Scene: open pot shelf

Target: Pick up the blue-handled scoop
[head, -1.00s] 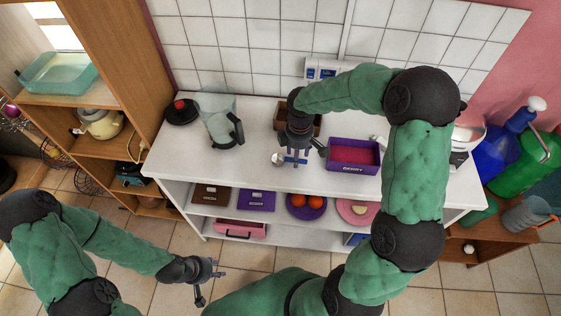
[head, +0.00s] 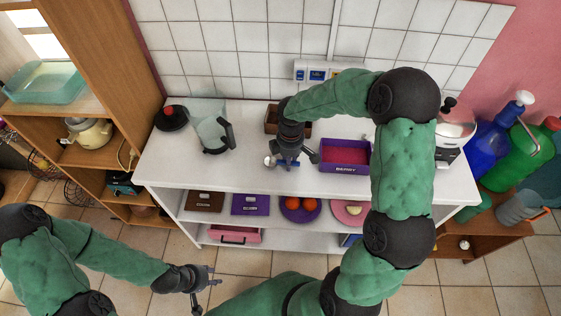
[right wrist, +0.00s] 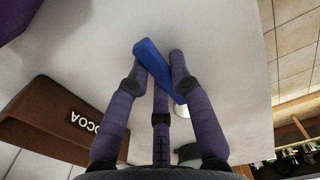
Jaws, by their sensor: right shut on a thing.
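The blue-handled scoop's blue handle (right wrist: 160,70) lies between the fingers of my right gripper (right wrist: 163,72) in the right wrist view. A small pale metal part of the scoop shows beside the fingers. In the head view the scoop's silver bowl (head: 269,161) shows at the left of my right gripper (head: 287,162), low over the white counter; the handle is mostly hidden by the fingers. My right gripper is shut on the handle. I cannot tell whether the scoop touches the counter. My left gripper (head: 214,276) is open and empty over the floor, in front of the shelf.
A brown cocoa box (right wrist: 50,115) stands behind my right gripper. A purple bin (head: 344,169) with a red inside is close on its right. A glass jug (head: 212,128) stands left. The white counter (head: 215,172) is clear in front of the jug.

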